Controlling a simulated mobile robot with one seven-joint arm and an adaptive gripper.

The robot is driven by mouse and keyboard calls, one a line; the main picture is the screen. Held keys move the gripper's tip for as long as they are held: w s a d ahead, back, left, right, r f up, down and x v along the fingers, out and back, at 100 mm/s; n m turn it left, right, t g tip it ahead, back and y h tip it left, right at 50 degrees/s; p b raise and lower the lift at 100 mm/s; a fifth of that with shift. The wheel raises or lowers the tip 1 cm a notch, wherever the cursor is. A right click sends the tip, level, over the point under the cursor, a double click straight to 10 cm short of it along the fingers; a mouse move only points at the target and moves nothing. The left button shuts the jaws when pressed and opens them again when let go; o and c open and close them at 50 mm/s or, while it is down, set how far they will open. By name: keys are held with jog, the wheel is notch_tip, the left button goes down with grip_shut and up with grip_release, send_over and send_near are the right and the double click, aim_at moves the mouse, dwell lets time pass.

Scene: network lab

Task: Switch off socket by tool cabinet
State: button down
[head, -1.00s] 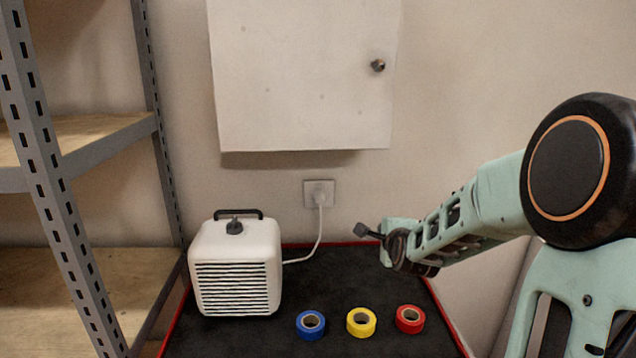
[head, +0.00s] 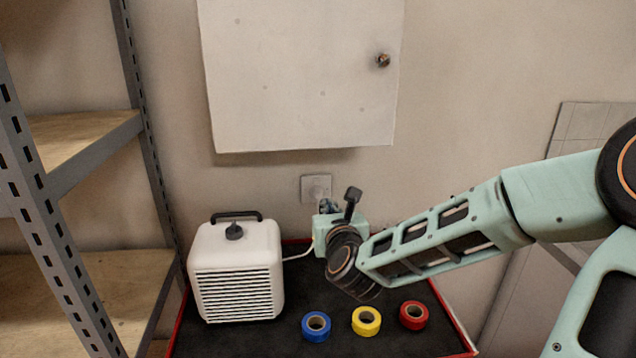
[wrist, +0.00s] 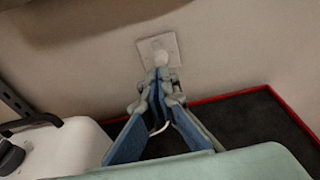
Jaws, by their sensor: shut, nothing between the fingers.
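The wall socket (head: 316,187) is a small pale square plate below the white wall cabinet, with a plug in it; it also shows in the wrist view (wrist: 159,48). My gripper (head: 328,206) is just below and in front of the socket in the head view, partly hidden by my own wrist. In the wrist view my gripper (wrist: 158,74) has its fingertips together and empty, pointing at the lower part of the socket. I cannot tell whether they touch it. The socket's switch is too small to make out.
A white heater (head: 236,270) stands left on the black, red-edged top (head: 270,340). Its white cable (head: 298,256) runs toward the socket. Blue (head: 316,326), yellow (head: 366,321) and red (head: 413,315) tape rolls lie in front. The white wall cabinet (head: 300,80) hangs above; a shelf rack (head: 70,200) stands left.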

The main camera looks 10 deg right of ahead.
aim_at(318, 180)
dwell(0.3)
jog(key=w, duration=0.4)
jog(key=w+f, duration=0.1)
jog(key=w, duration=0.8)
jog(key=shift+w+d+f+p, duration=0.25)
jog(key=shift+w+p, duration=0.1)
jog(key=shift+w, duration=0.1)
jog(key=shift+w+b, duration=0.2)
jog(key=shift+b, duration=0.3)
jog(key=shift+w+r+p, duration=0.25)
jog(key=shift+r+p, duration=0.2)
jog(key=shift+r, duration=0.1)
jog(key=shift+f, duration=0.35)
jog(key=shift+s+b, duration=0.15)
jog(key=shift+b, duration=0.15)
